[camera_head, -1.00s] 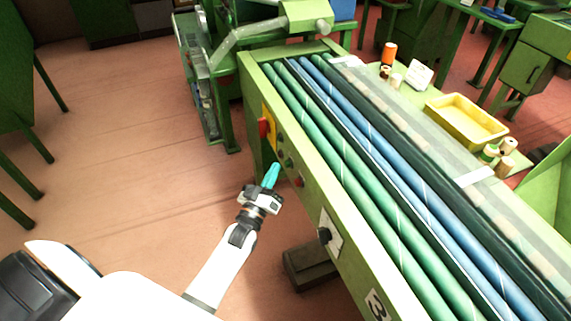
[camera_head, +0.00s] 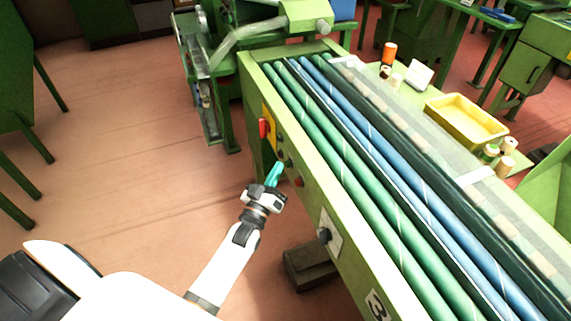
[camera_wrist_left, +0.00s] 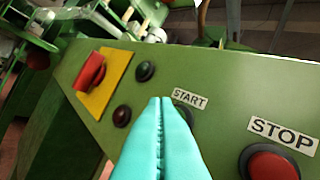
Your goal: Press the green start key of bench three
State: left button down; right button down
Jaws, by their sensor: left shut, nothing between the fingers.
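Bench three (camera_head: 320,195) is a long green machine with a "3" plate (camera_head: 376,304) on its near side. My left gripper (camera_head: 278,168) has teal fingers, pressed together and empty, just in front of the bench's control panel. In the left wrist view the fingertips (camera_wrist_left: 161,101) lie just left of the START label (camera_wrist_left: 189,99). The start key (camera_wrist_left: 184,113) is a dark round button below that label, mostly hidden behind the fingers. Whether the tips touch it I cannot tell. My right gripper is not in view.
A red STOP button (camera_wrist_left: 270,164) sits right of the fingers. A red switch (camera_wrist_left: 90,72) on a yellow plate, a dark green round fitting (camera_wrist_left: 145,70) and a dark red one (camera_wrist_left: 121,115) are to the left. Open floor (camera_head: 120,150) lies left of the bench.

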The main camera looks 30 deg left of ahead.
pick_arm(q)
jog(key=shift+w+d, duration=0.3)
dwell(0.5)
dwell(0.4)
jog(key=shift+s+a, duration=0.55)
jog(key=shift+s, duration=0.1)
jog(key=shift+s+a+p, duration=0.95)
jog(key=shift+s+a, duration=0.7)
jog(key=shift+s, duration=0.25)
